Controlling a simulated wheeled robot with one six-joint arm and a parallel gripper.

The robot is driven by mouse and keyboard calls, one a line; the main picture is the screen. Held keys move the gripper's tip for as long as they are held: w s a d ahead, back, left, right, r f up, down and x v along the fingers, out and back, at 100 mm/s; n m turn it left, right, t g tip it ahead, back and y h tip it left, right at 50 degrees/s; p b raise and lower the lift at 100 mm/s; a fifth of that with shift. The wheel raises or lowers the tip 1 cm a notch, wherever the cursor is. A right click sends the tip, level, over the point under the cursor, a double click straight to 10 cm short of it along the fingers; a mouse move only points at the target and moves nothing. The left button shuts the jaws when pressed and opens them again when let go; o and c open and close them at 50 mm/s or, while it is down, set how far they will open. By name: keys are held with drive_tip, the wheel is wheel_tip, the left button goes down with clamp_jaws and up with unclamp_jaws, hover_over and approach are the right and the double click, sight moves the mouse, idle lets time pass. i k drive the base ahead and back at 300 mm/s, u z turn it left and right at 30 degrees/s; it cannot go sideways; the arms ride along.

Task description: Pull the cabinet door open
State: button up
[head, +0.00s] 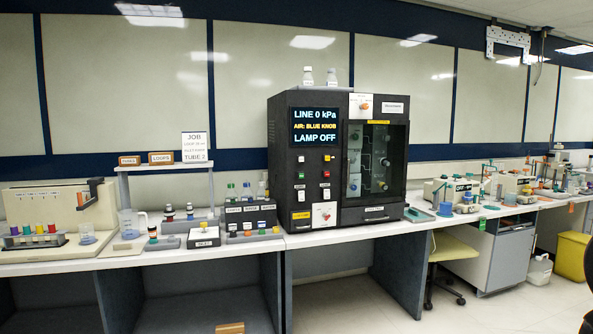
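The black cabinet (303,206) stands upright on the white bench, near the middle of the head view. Its left half is a panel with a lit display (315,127) reading "LINE 0 kPa", "AIR: BLUE KNOB" and "LAMP OFF", above small coloured switches. Its right half is a dark-framed glass door (398,165) that looks closed. I cannot clearly make out the door's handle or hinges. My gripper is not in view.
Bottles (308,76) stand on top of the cabinet. Left of it are labelled bottle racks (251,213), a shelf (165,167) and a beige unit (60,205). Right of it the bench holds more equipment, with a yellow stool (452,250) below. The floor in front right is partly clear.

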sight(346, 161)
drive_tip(key=u, duration=0.2)
drive_tip(key=i, duration=2)
drive_tip(key=z, duration=0.5)
drive_tip(key=i, duration=0.75)
drive_tip(key=z, duration=0.15)
